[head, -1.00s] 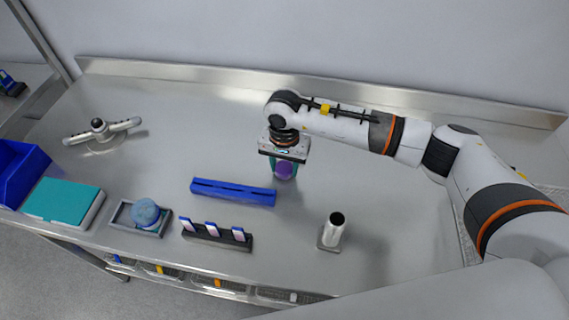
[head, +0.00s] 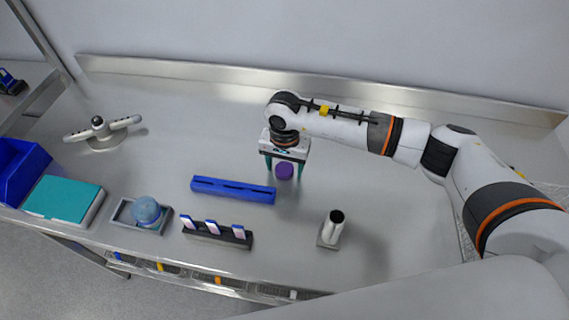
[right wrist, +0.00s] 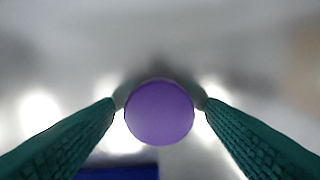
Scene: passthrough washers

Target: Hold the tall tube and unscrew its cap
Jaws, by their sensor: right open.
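In the right wrist view the cap (right wrist: 159,112) lies between the two green fingers, seen from straight above. The fingers of the right gripper (right wrist: 160,104) are spread, one on each side, and the cap is not gripped. The tube body under the cap is hidden; a blurred grey rim shows behind the cap. My left gripper is not in view.
A blue slotted bar (head: 233,190) lies left of the cap. A black rack (head: 217,234), a tray with a blue ball (head: 146,211), a teal-topped box (head: 64,200) and a blue bin (head: 18,170) line the front left.

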